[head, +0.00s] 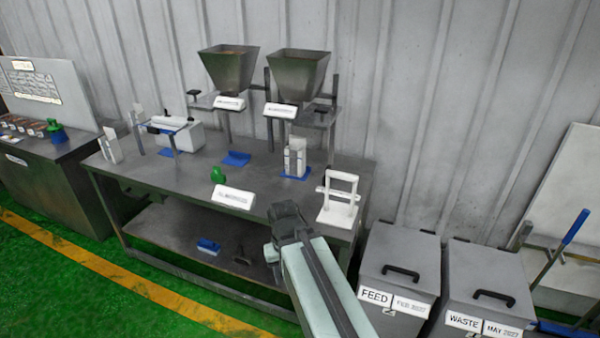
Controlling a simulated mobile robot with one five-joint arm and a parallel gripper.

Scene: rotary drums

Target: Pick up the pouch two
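I cannot tell which thing is pouch two; no label for it is readable. Upright pale packet-like things (295,157) stand on a blue pad towards the right of the steel table (175,195). Another pale upright piece (113,146) stands at the table's left end. My gripper (286,212) is at the end of my arm, in front of the table's right part. In the picture it lies below the blue pad and apart from it. Its fingers are dark and too unclear to show whether they are open, and I see nothing held.
Two grey hoppers (229,66) (298,74) stand behind the table. A white frame (340,197) is at its right end, a green object (218,175) and a sign (234,197) at its front. Lidded FEED (398,262) and WASTE (487,276) bins stand right. Green floor is free at front left.

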